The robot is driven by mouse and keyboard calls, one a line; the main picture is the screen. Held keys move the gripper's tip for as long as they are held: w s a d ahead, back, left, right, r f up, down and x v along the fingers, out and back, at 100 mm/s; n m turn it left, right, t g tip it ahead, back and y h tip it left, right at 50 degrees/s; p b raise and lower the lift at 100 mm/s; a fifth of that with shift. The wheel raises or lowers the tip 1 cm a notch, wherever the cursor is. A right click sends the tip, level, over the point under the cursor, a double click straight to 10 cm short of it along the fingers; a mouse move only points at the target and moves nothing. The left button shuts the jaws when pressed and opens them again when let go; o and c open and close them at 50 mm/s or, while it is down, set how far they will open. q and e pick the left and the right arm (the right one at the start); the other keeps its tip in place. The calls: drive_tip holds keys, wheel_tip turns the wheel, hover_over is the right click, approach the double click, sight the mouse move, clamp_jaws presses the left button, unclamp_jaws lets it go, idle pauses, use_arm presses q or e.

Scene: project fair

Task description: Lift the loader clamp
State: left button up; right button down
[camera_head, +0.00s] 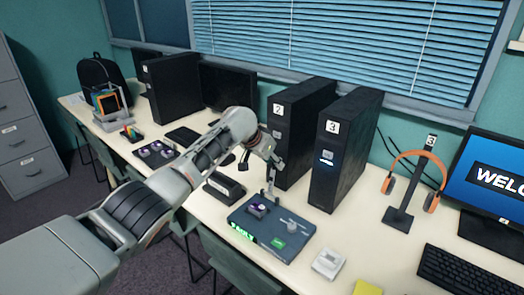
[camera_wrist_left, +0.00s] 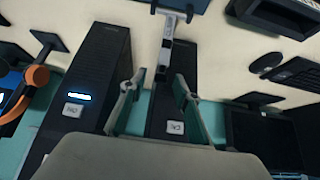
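The loader clamp (camera_head: 271,188) is a grey metal lever standing up from the back of a dark blue-grey board (camera_head: 288,247) on the table. My left gripper (camera_head: 274,164) is just above the top of the clamp, in front of the black tower marked 2. In the left wrist view the clamp (camera_wrist_left: 165,52) shows between and beyond the two fingers of the left gripper (camera_wrist_left: 157,88). The fingers are spread apart, and I see no contact with the clamp. The board carries a purple-topped part, a round grey knob, a green label and a lit green "FAULT" sign. My right gripper is not in view.
Black towers 2 (camera_head: 301,118) and 3 (camera_head: 345,150) stand close behind the gripper. A black device (camera_head: 224,187) lies left of the board. A white box (camera_head: 328,264) and orange headphones on a stand (camera_head: 398,217) are to the right.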

use_arm(q)
drive_tip(key=v, duration=0.9)
drive_tip(key=shift+s+r, duration=0.25)
drive_tip(key=shift+a, duration=0.15)
drive_tip(key=s+a+f+y, duration=0.1)
drive_tip(key=s+a+f, duration=0.3)
drive_tip(key=s+f, duration=0.25)
drive_tip(key=s+a+f+t+y, duration=0.1)
drive_tip(key=s+a+f, duration=0.35)
drive_tip(key=f, duration=0.35)
drive_tip(key=s+a+f+y, duration=0.1)
drive_tip(key=s+a+f, duration=0.2)
drive_tip(key=s+f, duration=0.4)
drive_tip(key=s+a+y, duration=0.3)
drive_tip(key=s+a, duration=0.7)
drive_tip(key=s, duration=0.3)
drive_tip(key=s+a+y, duration=0.3)
drive_tip(key=s+a, duration=0.8)
drive_tip(key=s, duration=0.2)
drive_tip(key=w+d+f+n+t+h, duration=0.2)
drive_tip(key=d+f+h, duration=0.5)
drive_tip(key=d+f, duration=0.6)
drive_tip(key=d+t, duration=0.1)
drive_tip(key=d, duration=0.3)
drive_tip(key=shift+w+f+n+t, duration=0.25)
drive_tip(key=shift+n+t, duration=0.15)
